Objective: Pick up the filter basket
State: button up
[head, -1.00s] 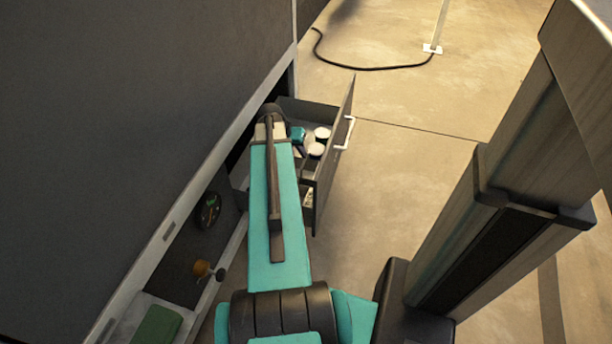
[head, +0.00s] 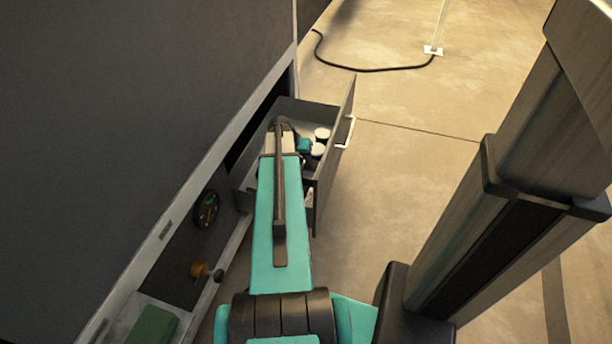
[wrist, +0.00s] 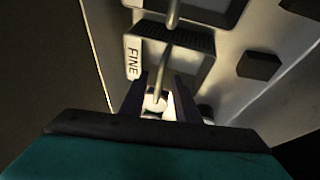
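In the wrist view, a dark mesh-sided basket (wrist: 176,50), which looks like the filter basket, sits in front of my gripper beside a white label reading "FINE" (wrist: 132,62). A thin grey handle (wrist: 165,62) runs from it toward the gap between my fingers. My gripper (wrist: 161,82) is open, its two dark fingers apart on either side of this gap. I cannot tell whether either finger touches the handle. In the head view, my arm reaches over the open drawer (head: 326,190) and hides the basket and my fingertips.
White round-topped containers (head: 321,134) stand in the drawer, right of my arm. A second dark basket (wrist: 205,8) and a dark block (wrist: 259,65) show in the wrist view. A grey machine wall (head: 130,120) bounds the left; floor right of the drawer is clear.

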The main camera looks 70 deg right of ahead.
aim_at(307, 165)
jog(key=shift+f, duration=0.1)
jog(key=shift+b+x, duration=1.25)
jog(key=shift+x, duration=1.25)
jog(key=shift+d, duration=0.2)
jog(key=shift+c, duration=0.4)
grip_shut()
